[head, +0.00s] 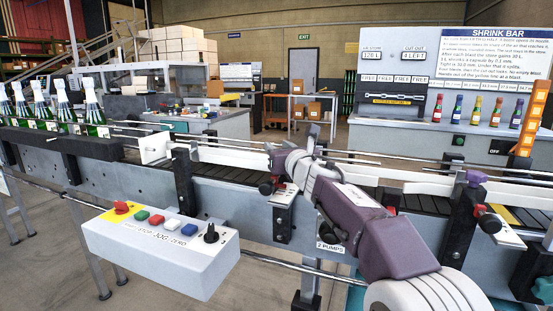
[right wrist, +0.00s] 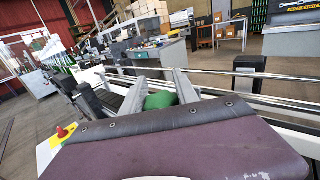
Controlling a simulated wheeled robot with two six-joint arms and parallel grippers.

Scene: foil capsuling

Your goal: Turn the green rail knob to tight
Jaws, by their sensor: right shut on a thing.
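My right gripper (head: 287,156) reaches in from the lower right to the near conveyor rail. In the right wrist view its two grey fingers (right wrist: 158,90) stand on either side of the green rail knob (right wrist: 160,101) and are shut on it. In the head view the gripper hides the green knob. A bracket with a small white plate (head: 284,197) and a red-and-black part (head: 267,188) sits just below the gripper. The knob's tight mark cannot be read. My left gripper is not in view.
A control box (head: 160,250) with coloured buttons stands in front, left of my arm. Foil-topped green bottles (head: 92,108) stand on the conveyor at far left. Long metal rails run beside the gripper.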

